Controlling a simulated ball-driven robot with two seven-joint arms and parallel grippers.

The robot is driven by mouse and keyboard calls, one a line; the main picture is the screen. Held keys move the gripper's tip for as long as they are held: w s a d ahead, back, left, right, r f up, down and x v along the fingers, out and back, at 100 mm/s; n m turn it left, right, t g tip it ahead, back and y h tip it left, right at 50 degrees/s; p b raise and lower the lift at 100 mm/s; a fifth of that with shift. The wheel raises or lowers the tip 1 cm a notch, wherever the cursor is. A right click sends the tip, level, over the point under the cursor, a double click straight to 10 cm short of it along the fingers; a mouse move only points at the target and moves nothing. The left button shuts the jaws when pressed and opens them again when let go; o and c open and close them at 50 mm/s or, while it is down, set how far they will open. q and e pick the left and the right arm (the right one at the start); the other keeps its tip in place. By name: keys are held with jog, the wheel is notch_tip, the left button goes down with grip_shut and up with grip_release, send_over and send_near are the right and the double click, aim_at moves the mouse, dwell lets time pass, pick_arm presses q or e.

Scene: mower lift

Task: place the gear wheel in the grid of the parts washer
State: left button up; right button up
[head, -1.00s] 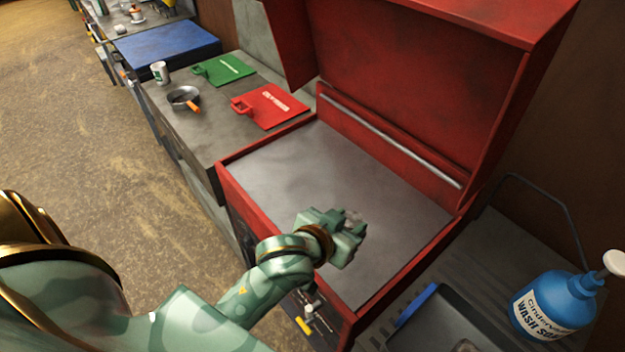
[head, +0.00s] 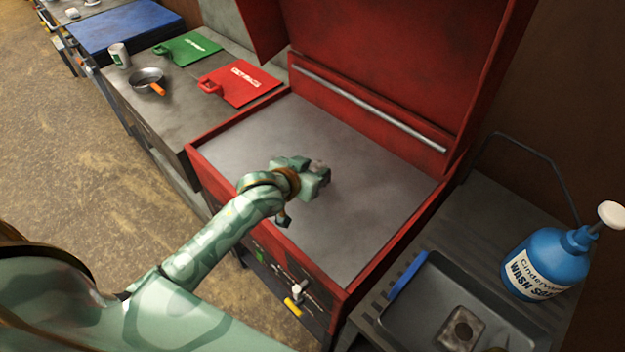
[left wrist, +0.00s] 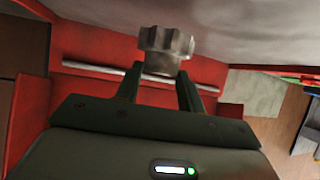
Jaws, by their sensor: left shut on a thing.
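The parts washer is a red open box (head: 395,254) with its lid up and a flat grey surface (head: 370,180) inside. I cannot make out grid openings in that surface. My left gripper (head: 318,172) is over the middle of this surface. It is shut on the gear wheel (left wrist: 165,45), a grey toothed metal part that sticks out past the fingertips (left wrist: 160,76) in the left wrist view. In the head view the gear wheel is mostly hidden by the gripper. I cannot tell how high it is above the surface. My right gripper is not in view.
A blue wash bottle (head: 545,262) and a dark tray (head: 415,300) with a metal part (head: 460,328) are at the right.

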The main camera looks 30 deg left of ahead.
pick_arm(q)
jog(key=shift+w+a+f, duration=0.2)
jog(key=shift+w+f, duration=0.15)
jog(key=shift+f, duration=0.05)
notch_tip(320, 180, down, 4)
jog(key=shift+w+a+r+b, duration=0.1)
jog(key=shift+w+b, duration=0.05)
jog(key=shift+b, duration=0.95)
jog(key=shift+r, duration=0.15)
jog(key=o, duration=1.2)
jog(key=shift+f, duration=0.2)
jog(key=shift+r, duration=0.1)
